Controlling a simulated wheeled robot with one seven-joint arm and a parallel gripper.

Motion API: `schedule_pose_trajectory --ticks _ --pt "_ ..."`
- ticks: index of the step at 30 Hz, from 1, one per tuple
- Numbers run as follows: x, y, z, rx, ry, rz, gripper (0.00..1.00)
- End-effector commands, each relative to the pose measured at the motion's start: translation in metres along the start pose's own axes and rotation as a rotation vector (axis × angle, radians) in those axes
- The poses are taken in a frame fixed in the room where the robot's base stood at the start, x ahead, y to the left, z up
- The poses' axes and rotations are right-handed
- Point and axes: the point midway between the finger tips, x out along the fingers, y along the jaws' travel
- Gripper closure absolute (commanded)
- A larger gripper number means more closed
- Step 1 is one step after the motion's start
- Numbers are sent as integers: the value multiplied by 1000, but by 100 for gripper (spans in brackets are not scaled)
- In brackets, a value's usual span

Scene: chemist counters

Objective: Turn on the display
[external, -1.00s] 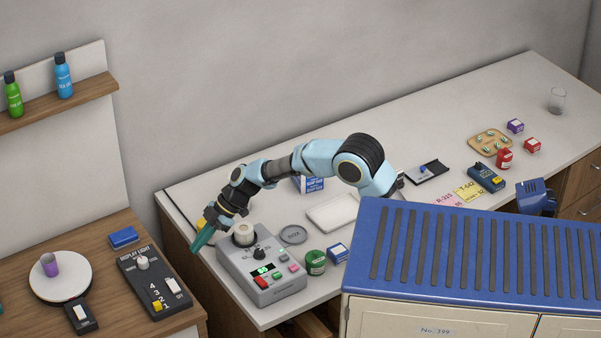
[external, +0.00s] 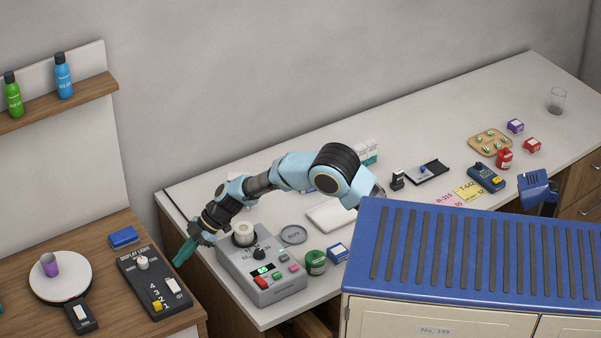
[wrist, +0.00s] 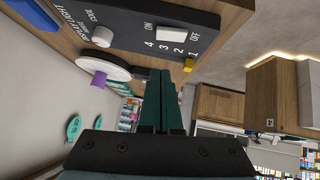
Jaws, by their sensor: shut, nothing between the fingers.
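The black display light panel (external: 140,280) lies on the left wooden counter. It carries a white knob (external: 142,262), a white rocker switch (external: 173,285) between ON and OFF, and a yellow slider (external: 157,305) by the numbers. In the wrist view the panel (wrist: 130,18) fills the top, with the rocker (wrist: 172,33) and the slider (wrist: 188,65) near number 1. My gripper (external: 178,262) has long teal fingers, shut and empty, pointing down-left near the panel's right side. They also show in the wrist view (wrist: 158,75), apart from the rocker; exact height is unclear.
A white round turntable (external: 60,288) with a purple cup (external: 50,265) stands left of the panel, its small switch box (external: 82,318) in front. A blue box (external: 123,237) lies behind the panel. A grey machine (external: 265,290) stands on the right counter, across a gap.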

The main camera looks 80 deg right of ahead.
Motion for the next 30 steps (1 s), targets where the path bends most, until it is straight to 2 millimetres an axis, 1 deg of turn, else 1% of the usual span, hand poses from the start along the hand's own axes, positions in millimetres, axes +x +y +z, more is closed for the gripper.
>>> schedule_pose_trajectory --ticks 3,5,6,9,12,18,30 --pt "21 0 -1 1 -3 -2 100" --pt "31 0 0 2 -3 -1 100" --pt "34 0 6 3 -4 -1 100" --pt "44 0 16 3 -4 0 100" --pt "50 0 22 2 -2 -1 100" --pt "56 0 28 1 0 0 100" --pt "59 2 32 13 2 -11 100"
